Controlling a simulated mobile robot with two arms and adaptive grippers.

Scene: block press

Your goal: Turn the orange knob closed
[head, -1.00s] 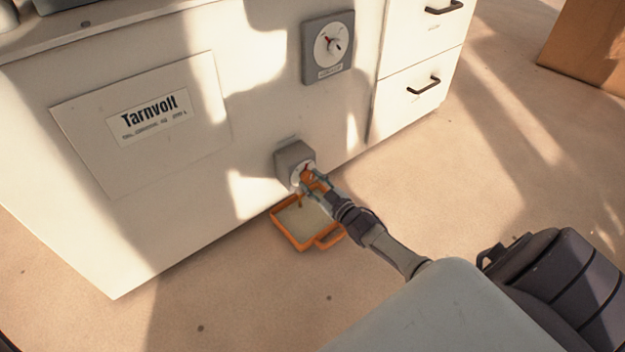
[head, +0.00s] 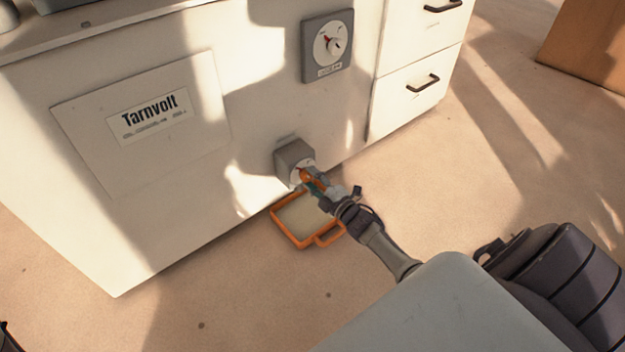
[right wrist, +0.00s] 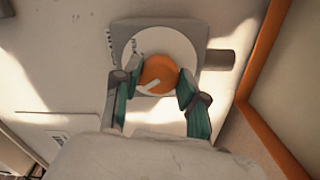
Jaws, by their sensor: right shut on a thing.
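The orange knob (right wrist: 158,74) sits in the middle of a round white dial in the right wrist view, with a pale pointer mark on its face. In the head view the knob (head: 306,175) shows on a grey valve box (head: 293,158) low on the cabinet front, partly hidden by my right gripper (head: 312,181). My right gripper, seen in the right wrist view (right wrist: 160,82), has a greenish finger on each side of the knob and is shut on it. My left gripper is not in view.
An orange-rimmed tray (head: 291,240) lies on the floor below the valve box. A grey gauge panel (head: 327,72) with a dial is higher on the white cabinet (head: 190,215). Drawers with dark handles (head: 423,83) are to the right. The floor at right is open.

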